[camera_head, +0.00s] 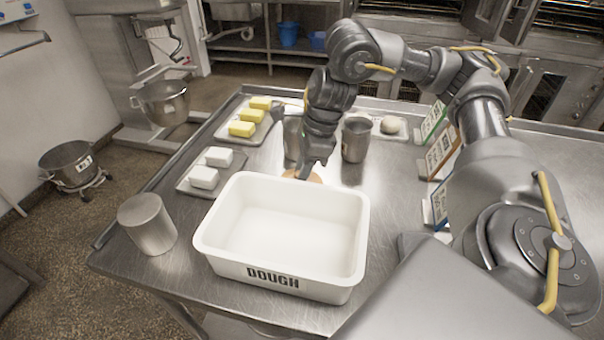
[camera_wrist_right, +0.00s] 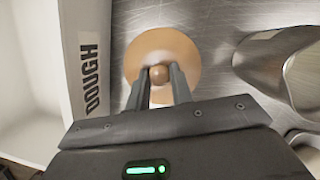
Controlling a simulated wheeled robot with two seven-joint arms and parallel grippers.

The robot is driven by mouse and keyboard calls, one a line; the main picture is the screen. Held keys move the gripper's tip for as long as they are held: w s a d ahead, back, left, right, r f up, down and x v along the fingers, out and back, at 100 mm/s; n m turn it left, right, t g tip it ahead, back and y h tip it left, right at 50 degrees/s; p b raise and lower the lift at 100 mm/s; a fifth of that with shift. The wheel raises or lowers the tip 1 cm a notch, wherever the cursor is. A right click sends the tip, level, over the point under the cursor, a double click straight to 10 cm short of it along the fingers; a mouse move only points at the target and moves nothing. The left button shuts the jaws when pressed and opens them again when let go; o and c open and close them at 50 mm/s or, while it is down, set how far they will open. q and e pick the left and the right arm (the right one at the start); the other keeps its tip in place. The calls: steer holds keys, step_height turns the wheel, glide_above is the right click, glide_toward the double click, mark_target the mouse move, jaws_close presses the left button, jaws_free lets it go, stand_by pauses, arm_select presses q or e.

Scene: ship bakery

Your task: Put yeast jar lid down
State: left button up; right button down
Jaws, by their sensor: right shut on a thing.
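The lid (camera_head: 315,178) is a round, tan, wood-coloured disc with a knob, just behind the dough tub. In the right wrist view the whole lid (camera_wrist_right: 186,52) shows, flat over the steel table. My right gripper (camera_head: 304,173) points down onto it. In the wrist view the right gripper's fingers (camera_wrist_right: 158,76) are closed on the lid's round knob. I cannot tell whether the lid touches the table. A metal cup (camera_head: 356,140) stands right of the gripper, and another metal container (camera_head: 292,137) is partly hidden behind my arm. My left gripper is out of view.
The white dough tub (camera_head: 282,271) stands close in front of the lid. A metal canister (camera_head: 148,224) stands at the table's left edge. Trays with white blocks (camera_head: 204,177) and yellow blocks (camera_head: 242,128) lie left. Cards (camera_head: 440,155) stand right. Bare steel (camera_head: 387,200) lies right of the tub.

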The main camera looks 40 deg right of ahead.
steer(key=shift+f, duration=0.65)
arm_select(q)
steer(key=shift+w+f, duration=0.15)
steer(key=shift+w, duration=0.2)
arm_select(e)
steer(key=shift+f, duration=0.2)
steer(key=c, duration=1.2)
jaws_free()
steer(key=shift+c, duration=0.2)
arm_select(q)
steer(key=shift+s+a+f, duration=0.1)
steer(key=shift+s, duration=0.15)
